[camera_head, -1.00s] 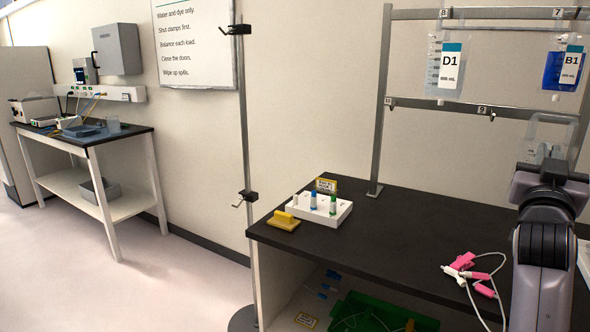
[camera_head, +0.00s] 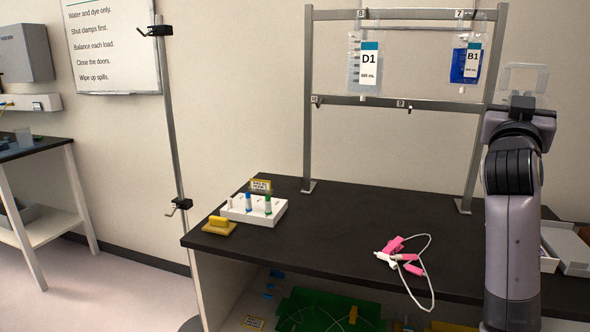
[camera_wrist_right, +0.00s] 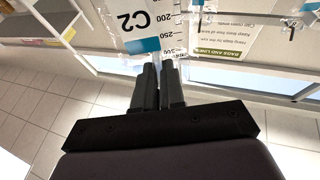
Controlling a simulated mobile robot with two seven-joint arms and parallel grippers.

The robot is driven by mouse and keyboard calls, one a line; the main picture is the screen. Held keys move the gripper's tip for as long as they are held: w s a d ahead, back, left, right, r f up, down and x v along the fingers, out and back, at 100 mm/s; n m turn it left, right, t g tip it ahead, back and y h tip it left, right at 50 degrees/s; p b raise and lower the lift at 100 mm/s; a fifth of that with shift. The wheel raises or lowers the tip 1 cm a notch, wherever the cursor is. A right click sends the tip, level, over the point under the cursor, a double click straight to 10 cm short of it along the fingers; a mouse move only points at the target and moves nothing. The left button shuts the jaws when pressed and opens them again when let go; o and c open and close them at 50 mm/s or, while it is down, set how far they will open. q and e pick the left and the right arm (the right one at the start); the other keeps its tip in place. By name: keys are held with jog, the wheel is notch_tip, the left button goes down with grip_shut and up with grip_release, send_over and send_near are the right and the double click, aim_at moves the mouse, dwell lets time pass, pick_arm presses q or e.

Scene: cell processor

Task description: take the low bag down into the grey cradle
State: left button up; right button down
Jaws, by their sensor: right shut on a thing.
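My right gripper (camera_head: 520,100) is raised at the right, level with the lower rail. In the right wrist view its fingers (camera_wrist_right: 158,85) are shut on a clear bag (camera_wrist_right: 185,12) labelled C2, with a blue band and a volume scale. In the head view only a clear frame-like part (camera_head: 525,66) shows above the gripper; the arm hides the rest. Grey tray-like parts (camera_head: 572,250) lie at the right edge of the bench, partly behind my arm; I cannot tell whether they are the cradle. My left gripper is not in view.
Bags D1 (camera_head: 369,65) and B1 (camera_head: 472,64) hang on the upper rail (camera_head: 400,14). The lower rail (camera_head: 430,104) holds no bag in view. The bench middle is clear.

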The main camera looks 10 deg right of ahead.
jog(key=w+a+f+n+t+y, duration=0.1)
jog(key=a+f+n+t+y, duration=0.3)
jog(key=a+f+y, duration=0.45)
jog(key=w+a+f+n+t+y, duration=0.1)
jog(key=a+f+n+t+y, duration=0.3)
jog(key=f, duration=0.8)
jog(key=s+a+f+n+y, duration=0.3)
jog(key=s+a+f+y, duration=0.25)
jog(key=f, duration=0.25)
jog(key=s+a+f+n+y, duration=0.2)
jog(key=s+a+f+y, duration=0.35)
jog(key=f, duration=0.25)
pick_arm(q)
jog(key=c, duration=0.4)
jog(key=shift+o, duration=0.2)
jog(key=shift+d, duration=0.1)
pick_arm(e)
jog(key=a+m+h, duration=0.1)
jog(key=a+h, duration=0.1)
jog(key=a+m+h, duration=0.1)
jog(key=h, duration=0.1)
jog(key=a+m+h, duration=0.1)
jog(key=a+h, duration=0.1)
jog(key=shift+a+r, duration=0.3)
jog(key=shift+r, duration=0.1)
